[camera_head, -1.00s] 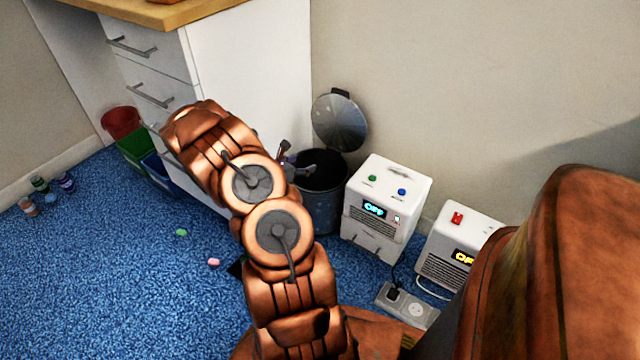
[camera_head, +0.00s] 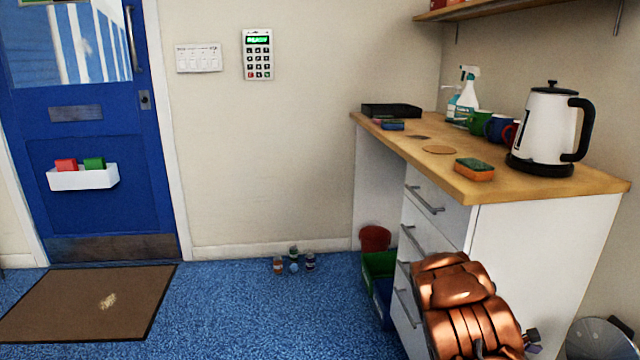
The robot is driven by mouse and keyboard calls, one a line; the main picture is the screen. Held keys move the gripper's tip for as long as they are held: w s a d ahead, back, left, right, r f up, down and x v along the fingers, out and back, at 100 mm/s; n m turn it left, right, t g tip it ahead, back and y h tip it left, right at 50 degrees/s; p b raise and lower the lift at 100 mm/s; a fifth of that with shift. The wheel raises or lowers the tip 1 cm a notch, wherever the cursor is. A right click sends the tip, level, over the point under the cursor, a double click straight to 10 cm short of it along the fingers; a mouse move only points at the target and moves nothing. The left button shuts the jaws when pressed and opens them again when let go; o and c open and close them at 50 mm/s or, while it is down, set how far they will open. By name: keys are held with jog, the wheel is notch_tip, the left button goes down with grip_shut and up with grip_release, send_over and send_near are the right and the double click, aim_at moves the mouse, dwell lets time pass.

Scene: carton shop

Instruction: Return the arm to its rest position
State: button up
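My copper-coloured arm is folded at the lower right of the head view, in front of the white drawer cabinet (camera_head: 545,265). Only a small grey part of my gripper (camera_head: 532,340) shows beside the arm, at its right edge. The arm hides most of the gripper, so I cannot tell whether it is open or shut. I see nothing held.
A wooden counter (camera_head: 600,187) bears a kettle (camera_head: 545,125), a sponge (camera_head: 474,169), mugs and a spray bottle (camera_head: 466,95). A lidded metal bin (camera_head: 600,340) stands lower right. Small jars (camera_head: 294,258) sit by the wall. Blue floor is free left, before a doormat (camera_head: 90,300) and door.

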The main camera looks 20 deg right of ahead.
jog(key=s+a+r+m+g+y+p, duration=0.15)
jog(key=a+r+m+p, duration=0.55)
jog(key=r, duration=0.8)
jog(key=s+a+r+m+y+p, duration=0.25)
jog(key=a+r+p, duration=0.25)
jog(key=a+r, duration=0.7)
jog(key=s+a+r+m+t+y+p, duration=0.1)
jog(key=s+a+r+y+p, duration=0.2)
jog(key=a+r+p, duration=0.3)
jog(key=s+a+r+m+t+y+p, duration=0.1)
jog(key=a+r+p, duration=0.5)
jog(key=a, duration=1)
jog(key=s+a+r+m+t+y+p, duration=0.1)
jog(key=s+a+r+y+p, duration=0.4)
jog(key=a+r, duration=0.6)
jog(key=shift+a+t+p, duration=0.4)
jog(key=shift+t+p, duration=0.35)
jog(key=shift+p, duration=0.05)
jog(key=shift+s+a+r, duration=0.15)
jog(key=shift+a, duration=0.35)
